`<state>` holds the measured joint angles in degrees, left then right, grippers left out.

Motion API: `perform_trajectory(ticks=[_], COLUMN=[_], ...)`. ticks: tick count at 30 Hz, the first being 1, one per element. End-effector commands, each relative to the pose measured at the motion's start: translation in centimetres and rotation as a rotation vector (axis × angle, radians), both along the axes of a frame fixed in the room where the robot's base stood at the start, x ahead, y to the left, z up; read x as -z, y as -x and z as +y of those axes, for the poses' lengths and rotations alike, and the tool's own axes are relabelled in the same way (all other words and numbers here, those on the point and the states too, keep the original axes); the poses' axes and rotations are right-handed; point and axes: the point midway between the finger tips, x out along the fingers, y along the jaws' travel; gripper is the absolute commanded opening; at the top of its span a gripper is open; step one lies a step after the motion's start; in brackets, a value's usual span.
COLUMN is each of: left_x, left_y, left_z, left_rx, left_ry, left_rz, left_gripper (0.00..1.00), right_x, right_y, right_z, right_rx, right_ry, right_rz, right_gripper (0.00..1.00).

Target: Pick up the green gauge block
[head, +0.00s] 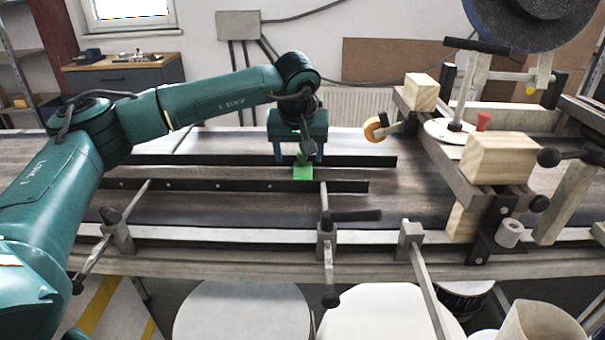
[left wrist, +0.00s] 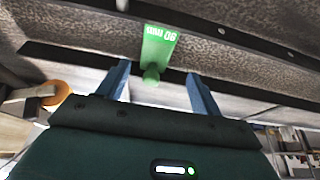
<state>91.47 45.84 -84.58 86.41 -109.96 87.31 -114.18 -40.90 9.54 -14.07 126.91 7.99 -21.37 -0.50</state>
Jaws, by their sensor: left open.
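The green gauge block (head: 302,173) lies on the dark conveyor belt between two black guide rails in the head view. In the left wrist view the green gauge block (left wrist: 160,45) shows white "80 mm" lettering and a rounded green knob at its near end. My left gripper (head: 298,155) is directly over or just behind the block, pointing down, with its two blue fingers apart. In the left wrist view the open fingers of my left gripper (left wrist: 158,70) straddle the knob end, with space on both sides. My right gripper is not in view.
Black guide rails (head: 230,185) run along the belt (head: 410,205) on both sides of the block. Clamp posts (head: 326,240) line the front edge.

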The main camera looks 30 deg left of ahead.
Motion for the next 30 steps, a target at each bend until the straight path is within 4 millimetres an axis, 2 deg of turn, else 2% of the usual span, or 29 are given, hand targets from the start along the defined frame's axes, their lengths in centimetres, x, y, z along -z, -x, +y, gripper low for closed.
perform_trajectory(ticks=[9, 19, 30], left_x=[4.0, 4.6, 4.5], left_y=[-1.9, -2.1, -2.1], left_z=[0.2, 0.2, 0.2], left_rx=[-0.001, 0.001, 0.001], left_ry=[-0.001, 0.0, 0.0], left_rz=[0.003, 0.001, 0.0], left_gripper=[0.65, 0.65, 0.34], right_x=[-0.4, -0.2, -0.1], right_y=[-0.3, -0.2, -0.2], right_z=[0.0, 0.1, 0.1], right_rx=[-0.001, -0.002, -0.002], right_ry=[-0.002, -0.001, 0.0], right_rz=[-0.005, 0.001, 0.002], right_gripper=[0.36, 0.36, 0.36])
